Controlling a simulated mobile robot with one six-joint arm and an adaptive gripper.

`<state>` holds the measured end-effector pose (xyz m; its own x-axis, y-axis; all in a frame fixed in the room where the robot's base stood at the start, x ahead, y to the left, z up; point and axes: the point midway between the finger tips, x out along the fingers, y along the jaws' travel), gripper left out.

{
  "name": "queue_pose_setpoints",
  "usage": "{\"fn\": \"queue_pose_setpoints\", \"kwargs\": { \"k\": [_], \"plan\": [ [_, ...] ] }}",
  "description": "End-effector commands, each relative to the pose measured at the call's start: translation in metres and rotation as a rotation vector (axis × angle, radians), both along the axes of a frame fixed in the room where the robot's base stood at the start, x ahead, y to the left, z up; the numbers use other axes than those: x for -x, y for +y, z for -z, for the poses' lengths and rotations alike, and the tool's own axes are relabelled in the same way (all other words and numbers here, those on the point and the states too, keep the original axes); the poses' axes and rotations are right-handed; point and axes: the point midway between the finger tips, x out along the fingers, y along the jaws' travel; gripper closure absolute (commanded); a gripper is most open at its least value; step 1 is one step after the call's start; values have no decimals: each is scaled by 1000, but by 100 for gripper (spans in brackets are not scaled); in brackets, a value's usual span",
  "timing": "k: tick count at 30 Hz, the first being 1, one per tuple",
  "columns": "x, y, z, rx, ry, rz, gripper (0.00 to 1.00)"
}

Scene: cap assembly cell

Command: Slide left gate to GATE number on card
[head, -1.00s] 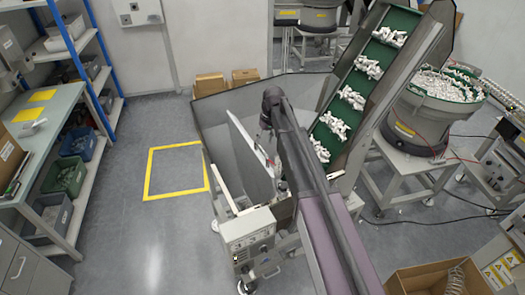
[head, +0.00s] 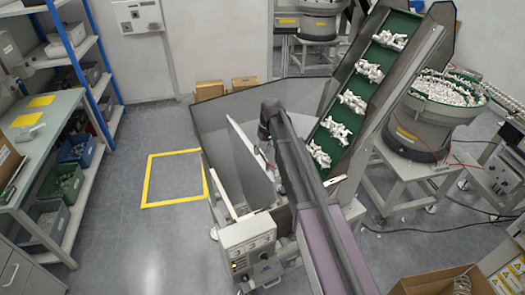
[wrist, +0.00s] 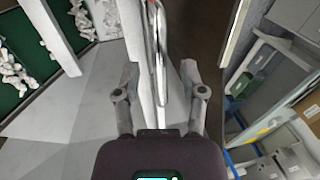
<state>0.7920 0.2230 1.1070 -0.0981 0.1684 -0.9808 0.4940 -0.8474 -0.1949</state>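A tall thin grey-white plate that looks like the gate (head: 252,165) stands inside the grey hopper (head: 225,112). In the wrist view the plate (wrist: 148,75) is seen nearly edge-on, with a red mark near its top. My gripper (wrist: 160,72) is open, with one finger on each side of the plate. The left finger is close to the plate; a gap shows at the right finger. In the head view my arm hides most of the gripper and part of the plate. I cannot make out a card or its number, nor any gate scale.
A green inclined conveyor (head: 352,101) carrying white caps rises at the right of the hopper. A control box (head: 248,243) is at the hopper's front. A workbench (head: 40,125) stands at the left. Floor around the yellow square (head: 174,178) is clear.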

Motion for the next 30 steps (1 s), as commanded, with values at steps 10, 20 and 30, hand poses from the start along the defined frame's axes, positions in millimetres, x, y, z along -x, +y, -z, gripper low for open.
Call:
{"fn": "queue_pose_setpoints", "kwargs": {
  "k": [10,20,30],
  "plan": [
    [0,0,0,0,0,0,100],
    [0,0,-17,-1,1,0,100],
    [-1,0,-30,-1,0,0,100]
  ]
}}
